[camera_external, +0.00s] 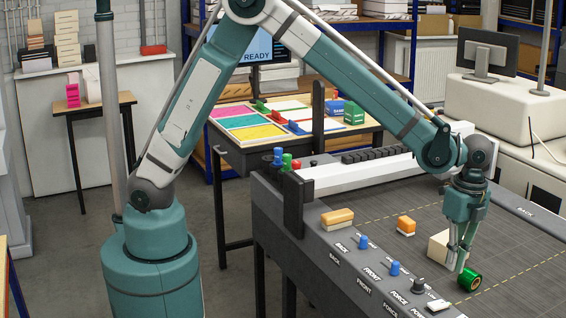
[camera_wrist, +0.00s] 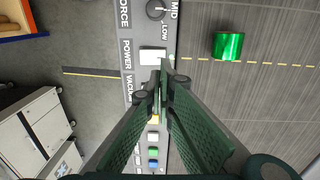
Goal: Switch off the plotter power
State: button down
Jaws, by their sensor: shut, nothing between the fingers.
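The plotter (camera_external: 380,215) is a wide dark bed with a grey control strip along its front edge. In the wrist view a white power switch (camera_wrist: 153,57) sits on the strip beside the word POWER, just past my fingertips. A white switch (camera_external: 438,305) also shows at the bottom of the outside view. My gripper (camera_external: 455,261) is shut and empty, pointing down over the plotter bed. Its fingertips (camera_wrist: 161,76) appear just below the power switch in the wrist view; their height above the strip is unclear.
A green roll (camera_external: 469,279) lies on the bed beside my gripper, right of the switch in the wrist view (camera_wrist: 228,46). Blue knobs (camera_external: 362,242) and a FORCE knob (camera_wrist: 156,10) stand on the strip.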

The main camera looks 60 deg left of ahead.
aim_at(436, 305)
jog(key=shift+w+r, duration=0.15)
jog(key=shift+r, duration=0.65)
jog(key=shift+w+r, duration=0.1)
jog(key=shift+r, duration=0.7)
jog(key=shift+s, duration=0.1)
jog(key=shift+s+r+g, duration=0.25)
jog(key=shift+s+g, duration=0.25)
jog(key=shift+g, duration=0.1)
jog(key=shift+f, duration=0.1)
jog(key=f, duration=0.4)
jog(key=s+f+p, duration=0.1)
jog(key=f, duration=0.4)
jog(key=s+f, duration=0.1)
jog(key=f, duration=0.3)
jog(key=shift+s+f, duration=0.1)
jog(key=shift+f, duration=0.15)
jog(key=shift+f, duration=0.1)
